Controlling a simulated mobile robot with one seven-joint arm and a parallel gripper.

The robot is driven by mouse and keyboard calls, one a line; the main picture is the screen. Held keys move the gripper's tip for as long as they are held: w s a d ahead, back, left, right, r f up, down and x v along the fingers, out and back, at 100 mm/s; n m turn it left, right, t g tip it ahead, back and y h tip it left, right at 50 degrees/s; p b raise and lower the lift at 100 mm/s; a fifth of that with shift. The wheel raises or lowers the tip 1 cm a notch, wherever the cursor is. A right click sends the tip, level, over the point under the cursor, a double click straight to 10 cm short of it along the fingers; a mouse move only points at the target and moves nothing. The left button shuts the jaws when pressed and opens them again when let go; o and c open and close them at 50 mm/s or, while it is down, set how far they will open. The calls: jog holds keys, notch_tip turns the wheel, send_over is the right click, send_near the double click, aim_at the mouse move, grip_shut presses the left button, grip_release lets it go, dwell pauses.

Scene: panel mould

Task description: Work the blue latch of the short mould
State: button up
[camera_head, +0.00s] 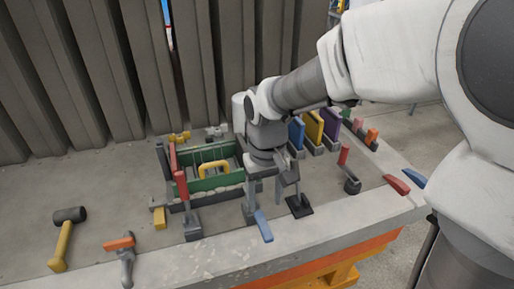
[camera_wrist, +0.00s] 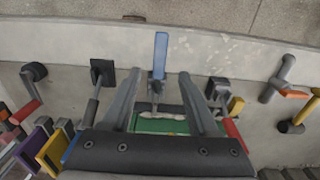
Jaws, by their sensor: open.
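The short mould (camera_head: 212,182) is a green box frame with a yellow handle, standing on the table. Its blue latch (camera_head: 263,226) has a blue grip that lies low, pointing to the table's front edge. In the wrist view the blue latch (camera_wrist: 160,54) shows centred between and beyond the fingertips. My gripper (camera_head: 271,188) is open, above the front right of the mould; in the wrist view the gripper (camera_wrist: 159,76) has a finger on either side of the latch line. I cannot tell whether a finger touches it. My wrist hides part of the mould.
Upright red-handled clamps (camera_head: 180,184) and (camera_head: 343,155) stand to the left and right. Blue, yellow and purple panels (camera_head: 314,126) stand behind right. The grey table front is mostly clear.

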aim_at(264, 226)
notch_tip(264, 226, down, 9)
jog(key=shift+r+b, duration=0.15)
jog(key=shift+b, duration=0.8)
grip_shut()
dwell(0.7)
